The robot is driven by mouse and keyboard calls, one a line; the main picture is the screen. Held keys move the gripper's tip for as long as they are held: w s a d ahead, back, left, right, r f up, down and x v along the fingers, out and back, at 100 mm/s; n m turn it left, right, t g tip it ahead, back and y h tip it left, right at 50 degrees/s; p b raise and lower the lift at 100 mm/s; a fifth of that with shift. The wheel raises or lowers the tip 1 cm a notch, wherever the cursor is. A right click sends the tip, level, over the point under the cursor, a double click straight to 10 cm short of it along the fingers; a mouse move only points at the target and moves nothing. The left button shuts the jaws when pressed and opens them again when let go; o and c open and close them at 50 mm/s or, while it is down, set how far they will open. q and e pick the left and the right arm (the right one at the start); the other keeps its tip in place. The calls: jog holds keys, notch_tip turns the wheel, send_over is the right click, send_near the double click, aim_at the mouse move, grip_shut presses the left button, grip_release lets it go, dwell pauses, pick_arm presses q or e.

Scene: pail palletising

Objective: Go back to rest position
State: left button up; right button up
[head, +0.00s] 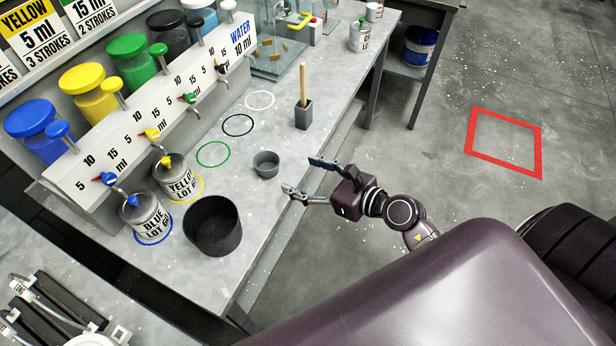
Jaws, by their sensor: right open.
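My right gripper (298,178) is open and empty, with its two fingers apart and pointing left. It is over the front edge of the grey workbench (253,203), to the right of a small grey cup (266,164) and apart from it. My left gripper is not in the head view. A larger dark pail (212,226) stands near the bench's front edge. A blue-labelled can (146,217) and a yellow-labelled can (178,178) stand under the dispenser taps.
Coloured dispenser jars (96,92) line the back. Black, white and green rings on the bench are empty. A red square (504,143) marks clear floor at right. A blue pail (419,45) sits on a shelf.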

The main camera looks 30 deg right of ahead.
jog(key=shift+v, duration=0.75)
jog(key=shift+r, duration=0.1)
